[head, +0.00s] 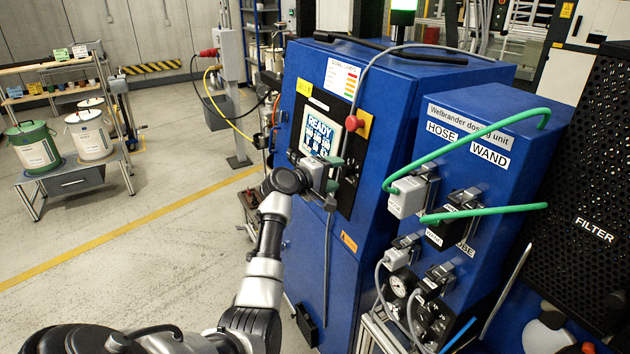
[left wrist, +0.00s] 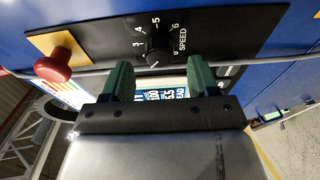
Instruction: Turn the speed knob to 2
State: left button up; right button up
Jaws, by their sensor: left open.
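The speed knob (left wrist: 157,52) is a small black knob on a black panel in the left wrist view. Printed numbers 3 to 6 and the word SPEED show around it; the 2 is not legible, and I cannot tell which number the knob points to. My left gripper (left wrist: 161,80) is open, its two green fingertips apart on either side of the knob's line, with nothing between them. The knob appears just beyond the tips, apart from them. In the head view my left gripper (head: 335,170) is at the blue cabinet's front, hiding the knob. My right gripper is not in view.
A lit display (head: 320,133) reading READY and a red emergency button (head: 352,123) are close to my gripper. A grey cable runs across the panel. The dosing unit (head: 470,190) with green hoses stands to the right.

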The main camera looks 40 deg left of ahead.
pick_arm(q)
jog(key=b+v, duration=0.2)
jog(key=v, duration=0.5)
jog(key=shift+s, duration=0.35)
